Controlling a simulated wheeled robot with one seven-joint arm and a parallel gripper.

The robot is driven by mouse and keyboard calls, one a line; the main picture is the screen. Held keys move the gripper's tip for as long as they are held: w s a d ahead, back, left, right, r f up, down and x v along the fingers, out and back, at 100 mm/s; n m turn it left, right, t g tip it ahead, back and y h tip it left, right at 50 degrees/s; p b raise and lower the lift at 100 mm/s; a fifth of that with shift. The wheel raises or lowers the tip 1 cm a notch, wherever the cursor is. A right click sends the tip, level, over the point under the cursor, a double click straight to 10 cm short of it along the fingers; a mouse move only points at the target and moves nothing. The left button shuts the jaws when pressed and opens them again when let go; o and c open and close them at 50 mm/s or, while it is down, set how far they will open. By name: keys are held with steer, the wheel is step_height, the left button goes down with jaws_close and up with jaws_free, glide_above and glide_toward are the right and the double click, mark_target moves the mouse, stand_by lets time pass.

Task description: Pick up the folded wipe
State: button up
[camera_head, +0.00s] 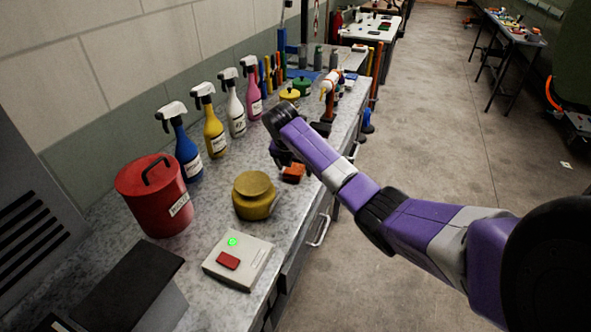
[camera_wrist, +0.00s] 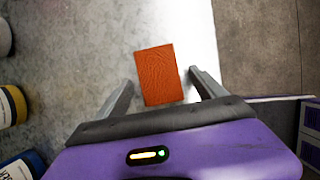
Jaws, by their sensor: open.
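The folded wipe is a small orange-red block shape (camera_wrist: 158,75) lying on the grey speckled counter in the wrist view. In the head view the wipe (camera_head: 293,173) shows beside the end of my arm, near the counter's front edge. My gripper (camera_wrist: 156,84) is open, with one finger to the left of the wipe and one to its right. The wipe lies between the fingers and reaches beyond their tips. The right finger is close to the wipe's edge; I cannot tell whether it touches. In the head view my gripper (camera_head: 283,160) is mostly hidden by my arm.
An olive-yellow lidded pot (camera_head: 254,196) stands close by on the counter. A red canister (camera_head: 153,195), a control box (camera_head: 238,260) and several spray bottles (camera_head: 214,134) stand along it. The counter's front edge drops to the floor (camera_head: 420,130) on the right.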

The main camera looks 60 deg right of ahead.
mark_target(295, 169)
steer(key=c, duration=1.4)
steer(key=shift+r, duration=0.15)
steer(key=shift+c, duration=0.2)
step_height(295, 169, up, 20)
steer(key=p, duration=0.1)
